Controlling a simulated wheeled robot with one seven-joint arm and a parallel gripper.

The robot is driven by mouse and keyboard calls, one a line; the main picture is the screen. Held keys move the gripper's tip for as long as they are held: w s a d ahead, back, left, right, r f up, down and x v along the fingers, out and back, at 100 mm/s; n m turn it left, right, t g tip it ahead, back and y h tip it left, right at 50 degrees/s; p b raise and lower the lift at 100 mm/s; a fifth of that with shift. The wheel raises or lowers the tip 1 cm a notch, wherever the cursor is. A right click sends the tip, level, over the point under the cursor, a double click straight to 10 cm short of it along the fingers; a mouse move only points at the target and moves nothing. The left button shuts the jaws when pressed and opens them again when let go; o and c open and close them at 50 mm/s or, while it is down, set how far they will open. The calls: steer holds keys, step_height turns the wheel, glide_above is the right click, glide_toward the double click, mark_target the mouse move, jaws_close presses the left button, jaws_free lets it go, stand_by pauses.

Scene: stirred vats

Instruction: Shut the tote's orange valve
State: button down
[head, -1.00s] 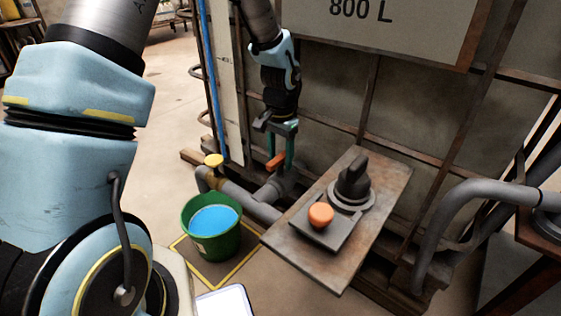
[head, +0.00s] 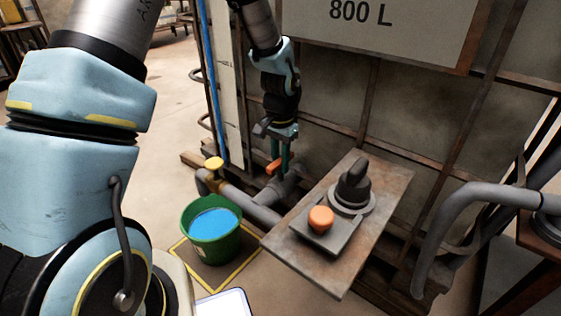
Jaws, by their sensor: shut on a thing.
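The orange valve handle (head: 273,167) sits on the grey pipe at the foot of the tote (head: 400,110), which is marked 800 L. My gripper (head: 280,160) points down at the handle, with its green fingers shut on it. The near finger and the wrist hide part of the handle and the valve body. In the earlier view the handle pointed toward lower left; its exact angle across the pipe is hard to tell now.
A yellow valve (head: 213,164) sits on the pipe to the left. Below it a green bucket (head: 212,243) of blue liquid stands on a yellow-edged mat (head: 240,275).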

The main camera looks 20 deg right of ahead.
stand_by(0.4)
steer(key=m+p, duration=0.1)
steer(key=p, duration=0.1)
steer(key=m+p, duration=0.2)
steer(key=shift+r+m, duration=0.3)
steer(key=m+p, duration=0.5)
steer(key=shift+p, duration=0.4)
steer(key=m+p, duration=0.3)
steer(key=m, duration=0.2)
steer(key=shift+d+f+p, duration=0.1)
steer(key=shift+p, duration=0.3)
steer(key=shift+f+m+p, duration=0.15)
steer(key=shift+m+p, duration=1.35)
steer(key=shift+m, duration=0.6)
steer(key=c, duration=0.7)
jaws_free()
